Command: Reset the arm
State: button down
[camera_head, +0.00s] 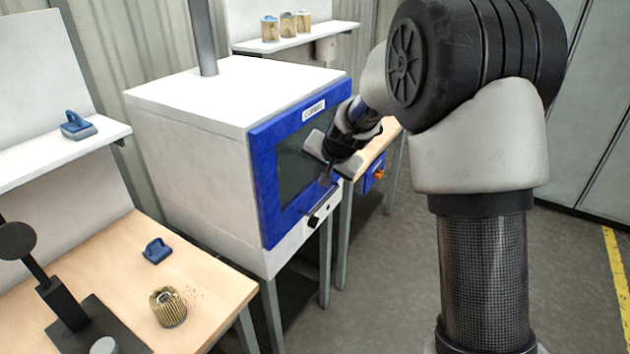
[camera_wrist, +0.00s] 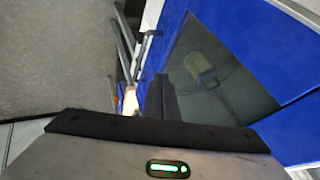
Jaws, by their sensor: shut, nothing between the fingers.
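My gripper (camera_head: 326,174) is in front of the blue-framed door (camera_head: 262,180) of a white cabinet (camera_head: 190,110), close to its right side and pointing down. Its fingers are shut with nothing between them. The cabinet door looks shut. In the wrist view the blue door frame (camera_wrist: 255,55) and its dark window (camera_wrist: 235,95) fill the right side, near the gripper. A yellowish cylindrical filter cartridge (camera_wrist: 201,68) shows through the window. My arm hides part of the door's right side in the head view.
A pleated cartridge (camera_head: 168,307) stands on the wooden bench (camera_head: 215,285) near a blue-handled tool (camera_head: 156,250) and a black stand (camera_head: 70,310). Another blue-handled tool (camera_head: 77,126) is on the left shelf. Three cartridges (camera_head: 287,25) stand on the back shelf. Open floor (camera_head: 375,290) lies right of the cabinet.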

jog(key=s+d+r+n, duration=0.1)
jog(key=s+d+r, duration=0.1)
jog(key=s+r, duration=0.65)
jog(key=s+d+r+n, duration=0.2)
jog(key=s+r, duration=0.4)
jog(key=s, duration=0.5)
jog(key=s+d+n+g+h+p, duration=0.1)
jog(key=s+d, duration=0.4)
jog(key=s, duration=1.3)
jog(key=shift+s+d+f+n+h, duration=0.2)
jog(key=shift+f+n+h, duration=0.2)
jog(key=shift+n+h, duration=0.3)
jog(key=shift+a, duration=0.1)
